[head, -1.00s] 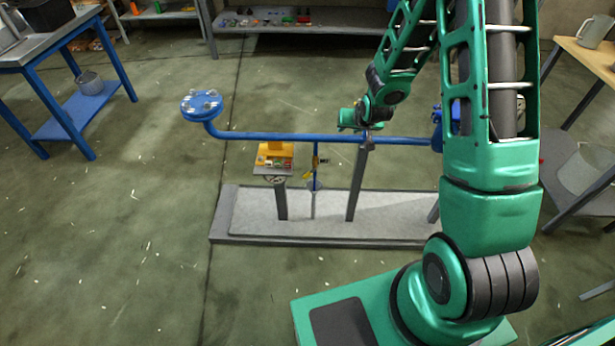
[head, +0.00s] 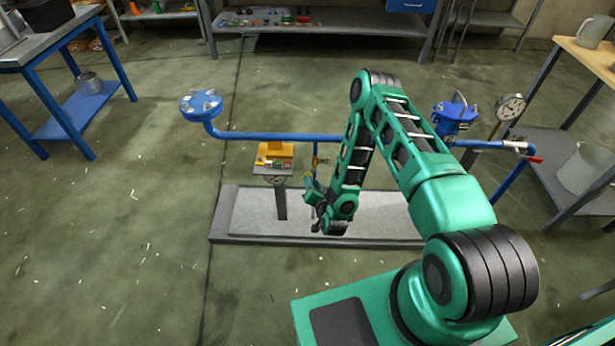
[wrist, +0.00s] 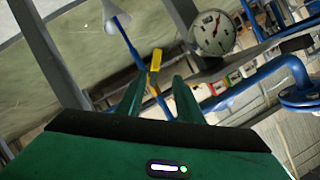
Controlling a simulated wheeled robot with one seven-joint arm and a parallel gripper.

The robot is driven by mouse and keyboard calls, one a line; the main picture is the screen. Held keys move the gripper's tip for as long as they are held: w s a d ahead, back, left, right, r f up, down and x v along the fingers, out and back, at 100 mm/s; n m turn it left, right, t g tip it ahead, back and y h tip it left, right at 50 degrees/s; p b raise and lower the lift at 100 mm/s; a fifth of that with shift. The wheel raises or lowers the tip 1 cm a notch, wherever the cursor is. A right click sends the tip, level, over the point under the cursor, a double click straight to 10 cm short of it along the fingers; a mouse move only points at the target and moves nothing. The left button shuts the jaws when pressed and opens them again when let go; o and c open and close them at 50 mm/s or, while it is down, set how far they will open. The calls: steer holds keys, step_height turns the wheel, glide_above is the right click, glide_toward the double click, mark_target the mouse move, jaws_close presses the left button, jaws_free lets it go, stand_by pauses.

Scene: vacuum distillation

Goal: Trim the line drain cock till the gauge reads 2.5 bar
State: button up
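The line drain cock's yellow handle (wrist: 154,62) shows in the wrist view, on a thin blue drain pipe (wrist: 138,58). In the head view the cock (head: 315,161) hangs below the long blue pipe (head: 270,136), partly hidden by my arm. My gripper (wrist: 155,82) has its two green fingers apart, with the yellow handle showing in the gap around and beyond the tips. I cannot tell whether they touch it. In the head view my gripper (head: 312,195) is low beside the drain pipe. A round gauge (wrist: 212,33) with a red needle is in the wrist view; its reading is illegible.
A post stand with a yellow block (head: 275,150) stands left of the cock. A grey plinth (head: 250,215) lies below. Another round gauge (head: 510,106) and a blue vessel (head: 453,115) are at right. A pale funnel (wrist: 117,15) shows near the drain pipe.

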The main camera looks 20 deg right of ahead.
mark_target(309, 173)
steer(key=shift+m+t+h, duration=0.3)
steer(key=shift+m, duration=0.1)
steer(key=x, duration=0.3)
steer(key=f+x, duration=0.1)
steer(key=x, duration=0.5)
steer(key=shift+a+f, duration=0.1)
steer(key=shift+f, duration=0.4)
jaws_close()
